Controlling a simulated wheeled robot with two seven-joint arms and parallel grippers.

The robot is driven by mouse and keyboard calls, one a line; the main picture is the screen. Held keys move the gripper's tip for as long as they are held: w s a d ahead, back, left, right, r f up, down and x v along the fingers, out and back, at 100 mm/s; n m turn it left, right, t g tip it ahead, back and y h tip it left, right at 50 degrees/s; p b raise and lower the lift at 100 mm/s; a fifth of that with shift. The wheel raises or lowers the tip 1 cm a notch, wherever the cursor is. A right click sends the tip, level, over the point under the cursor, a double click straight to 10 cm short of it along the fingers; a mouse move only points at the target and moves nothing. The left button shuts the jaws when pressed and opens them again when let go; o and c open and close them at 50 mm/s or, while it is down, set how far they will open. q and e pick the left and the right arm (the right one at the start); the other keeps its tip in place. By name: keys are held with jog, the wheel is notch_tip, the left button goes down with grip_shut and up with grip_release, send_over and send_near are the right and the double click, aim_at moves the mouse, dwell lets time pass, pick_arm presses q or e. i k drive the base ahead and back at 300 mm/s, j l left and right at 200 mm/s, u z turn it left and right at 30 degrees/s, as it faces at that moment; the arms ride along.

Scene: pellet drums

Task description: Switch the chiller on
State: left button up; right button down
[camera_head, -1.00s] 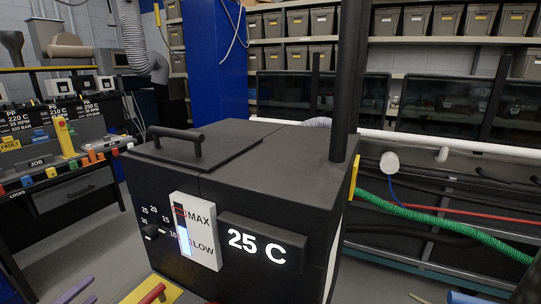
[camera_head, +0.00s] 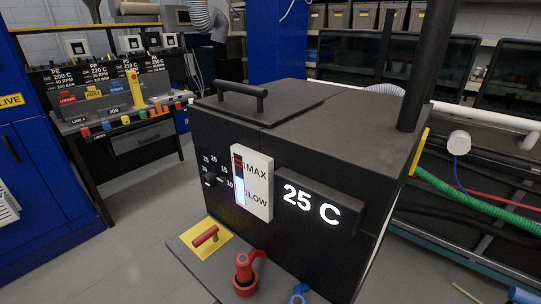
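The chiller (camera_head: 228,140) is a black box with a lidded top and a bar handle. Its front has a display (camera_head: 312,204) reading 25 C and a white level gauge (camera_head: 254,182) marked MAX and LOW. A small black dial (camera_head: 211,180) sits left of the gauge, with numbers around it. Below the front, a red handle (camera_head: 205,236) lies on a yellow plate (camera_head: 222,246). A red valve-like fitting (camera_head: 245,272) stands to its right, and part of a blue one (camera_head: 299,294) shows at the bottom edge. Neither gripper is in view.
A control desk (camera_head: 118,122) with coloured buttons stands at the back left, beside a blue cabinet (camera_head: 40,190) marked LIVE. Green and red hoses (camera_head: 475,199) run along the right. Grey floor (camera_head: 130,225) is clear left of the chiller.

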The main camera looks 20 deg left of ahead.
aim_at(212, 232)
jog(key=u, duration=1.25)
